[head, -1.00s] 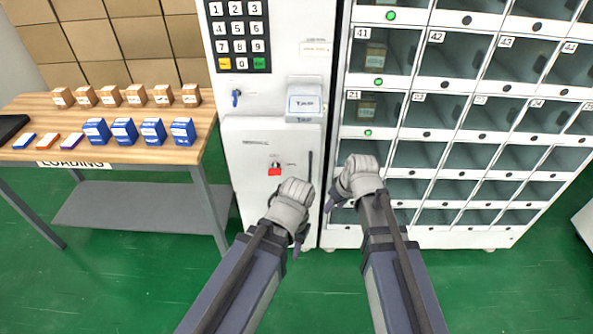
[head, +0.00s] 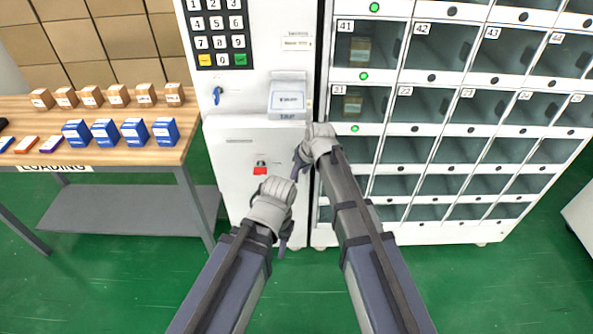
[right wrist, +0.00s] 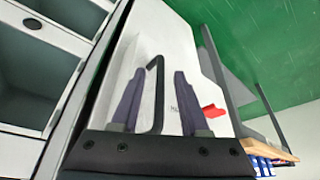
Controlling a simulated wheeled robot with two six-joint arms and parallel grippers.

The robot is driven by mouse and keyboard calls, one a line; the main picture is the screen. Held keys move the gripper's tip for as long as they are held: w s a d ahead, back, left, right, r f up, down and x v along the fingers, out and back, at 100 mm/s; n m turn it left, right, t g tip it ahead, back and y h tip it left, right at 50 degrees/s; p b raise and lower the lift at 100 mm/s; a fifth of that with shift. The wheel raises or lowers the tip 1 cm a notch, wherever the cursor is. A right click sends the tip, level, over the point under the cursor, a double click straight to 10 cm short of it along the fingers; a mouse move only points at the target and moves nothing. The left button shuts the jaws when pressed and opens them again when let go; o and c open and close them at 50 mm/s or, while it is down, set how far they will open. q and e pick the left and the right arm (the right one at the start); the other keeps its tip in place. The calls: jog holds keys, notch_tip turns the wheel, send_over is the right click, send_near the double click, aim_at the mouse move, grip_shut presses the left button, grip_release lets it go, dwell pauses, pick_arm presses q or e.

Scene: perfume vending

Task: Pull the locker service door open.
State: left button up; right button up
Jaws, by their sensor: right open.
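The white service door (head: 235,175) is the lower left panel of the locker and looks closed. In the head view its handle is hidden behind my right gripper (head: 303,158). In the right wrist view the black bar handle (right wrist: 158,100) lies between the two spread fingers of my right gripper (right wrist: 155,82), with a gap on each side. A red tag or lock (head: 260,170) sits on the door and also shows in the right wrist view (right wrist: 213,111). My left gripper (head: 283,243) is low in front of the door; its finger opening cannot be made out.
A wooden loading table (head: 125,166) with brown and blue boxes stands left of the locker. A keypad (head: 216,42), a blue key (head: 217,94) and a small tray (head: 288,102) are above the door. Numbered compartments (head: 435,104) are to the right. Green floor (head: 120,290) is clear in front.

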jog(key=shift+w+a, duration=0.45)
jog(key=shift+w, duration=0.25)
jog(key=shift+w+a+f+b, duration=0.1)
jog(key=shift+a+f+b, duration=0.05)
jog(key=shift+f+b, duration=0.45)
jog(key=shift+c, duration=0.3)
grip_shut()
